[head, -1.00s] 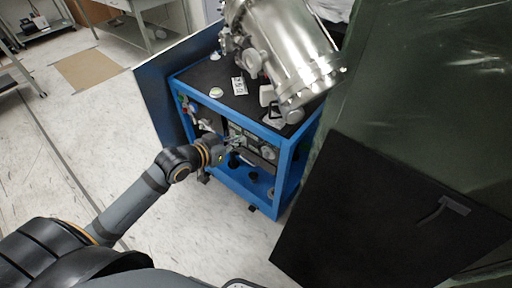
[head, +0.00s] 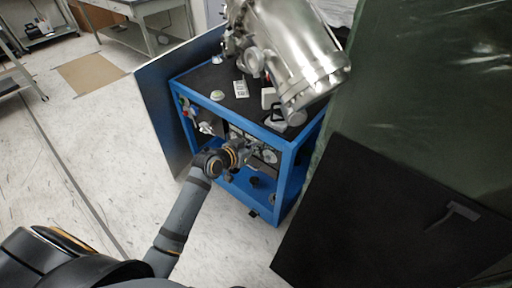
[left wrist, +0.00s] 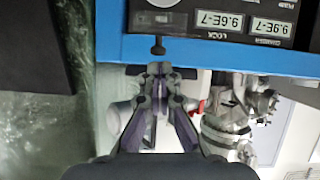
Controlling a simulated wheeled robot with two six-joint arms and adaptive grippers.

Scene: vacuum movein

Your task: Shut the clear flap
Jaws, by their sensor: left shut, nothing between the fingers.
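A glossy, creased, greenish see-through sheet (head: 400,75) hangs at the right of the head view. It also shows at the left of the left wrist view (left wrist: 105,95). I cannot tell for sure whether it is the clear flap. My left gripper (head: 262,150) is in front of the blue cart (head: 298,160), at its instrument panel below the top. In the left wrist view the left gripper (left wrist: 158,70) is shut and empty, its tips close below a small black knob (left wrist: 157,48). I cannot tell whether they touch. My right gripper is not in view.
A metal vacuum chamber (head: 300,55) stands on the cart. A flat panel (head: 162,105) stands at the cart's left side. A black panel with a handle (head: 385,225) fills the lower right. Lit displays (left wrist: 220,22) show in the wrist view. The floor at left is open.

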